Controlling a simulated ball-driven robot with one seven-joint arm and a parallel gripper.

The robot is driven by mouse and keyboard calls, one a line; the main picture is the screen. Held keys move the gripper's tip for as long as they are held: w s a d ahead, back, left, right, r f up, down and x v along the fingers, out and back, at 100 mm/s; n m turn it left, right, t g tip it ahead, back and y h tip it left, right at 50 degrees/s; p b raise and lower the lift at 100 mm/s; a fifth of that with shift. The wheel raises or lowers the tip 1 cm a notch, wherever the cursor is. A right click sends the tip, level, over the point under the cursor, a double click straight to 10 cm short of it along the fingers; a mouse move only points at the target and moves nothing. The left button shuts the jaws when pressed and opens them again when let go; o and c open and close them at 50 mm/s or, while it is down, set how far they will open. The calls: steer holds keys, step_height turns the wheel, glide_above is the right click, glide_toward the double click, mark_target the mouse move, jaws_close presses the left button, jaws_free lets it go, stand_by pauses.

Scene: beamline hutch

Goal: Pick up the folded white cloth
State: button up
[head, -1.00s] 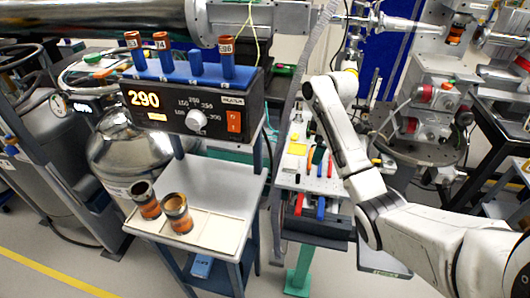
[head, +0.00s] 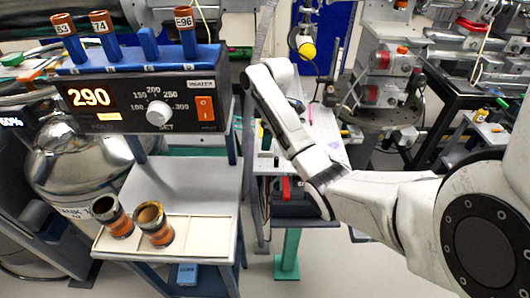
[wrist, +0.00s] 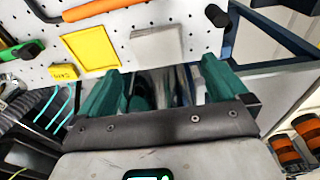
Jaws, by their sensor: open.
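A flat pale grey-white rectangle (wrist: 155,47), which looks like the folded white cloth, lies on the white perforated bench top (wrist: 195,20) in the wrist view. My gripper (wrist: 165,86) is open, with its two green fingers spread at the lower middle of that view. The cloth lies just beyond the fingertips, roughly ahead of the gap between them. Nothing is seen held between the fingers. In the head view my arm covers part of the bench, and I cannot make out the cloth or the fingers there.
Beside the cloth lie a yellow square (wrist: 90,45), an orange-handled tool (wrist: 100,8) and a black peg (wrist: 216,15). A heater box (head: 145,100) stands at the left above a tray (head: 195,237) with two banded cups (head: 112,216) (head: 154,224).

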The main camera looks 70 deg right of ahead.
step_height(320, 180, down, 5)
steer(key=shift+p, duration=0.3)
steer(key=c, duration=1.1)
steer(key=shift+r, duration=0.1)
